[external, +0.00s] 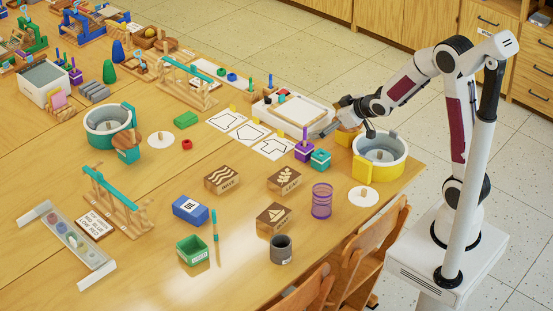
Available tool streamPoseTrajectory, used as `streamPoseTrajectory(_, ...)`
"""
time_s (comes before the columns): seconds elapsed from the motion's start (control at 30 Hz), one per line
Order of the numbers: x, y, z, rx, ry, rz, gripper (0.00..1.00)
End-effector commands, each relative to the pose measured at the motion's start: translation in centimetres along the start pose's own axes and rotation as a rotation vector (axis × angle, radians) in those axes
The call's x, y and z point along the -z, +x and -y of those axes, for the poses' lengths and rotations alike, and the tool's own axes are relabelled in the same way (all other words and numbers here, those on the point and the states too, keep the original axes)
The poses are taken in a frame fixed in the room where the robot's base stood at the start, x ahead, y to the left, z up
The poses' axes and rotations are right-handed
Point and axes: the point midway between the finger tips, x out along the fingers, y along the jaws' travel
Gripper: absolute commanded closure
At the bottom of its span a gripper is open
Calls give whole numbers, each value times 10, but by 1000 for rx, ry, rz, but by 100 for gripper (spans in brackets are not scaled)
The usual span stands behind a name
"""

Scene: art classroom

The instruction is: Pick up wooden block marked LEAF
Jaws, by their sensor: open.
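The wooden block marked LEAF (284,180) lies on the table with a white leaf picture on its top. It stands apart from its neighbours, and nothing covers it. My gripper (347,128) is open at the table's far right side, behind and to the right of the leaf block and well away from it. A tan wooden thing (348,138) shows just below and between the fingers; I cannot tell whether they touch it.
A block with wavy lines (222,179) lies left of the leaf block, and a block with a boat (273,218) in front. A grey cup (281,249) stands near the front edge.

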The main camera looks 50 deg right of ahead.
Motion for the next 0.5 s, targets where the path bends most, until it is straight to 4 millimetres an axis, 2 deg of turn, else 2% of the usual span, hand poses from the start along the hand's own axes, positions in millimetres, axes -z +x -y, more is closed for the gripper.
streamPoseTrajectory(0.1, -4, 22, 4, 22, -9, -25, 0)
streamPoseTrajectory(0.5, -19, 82, 26, 110, -22, -130, 0)
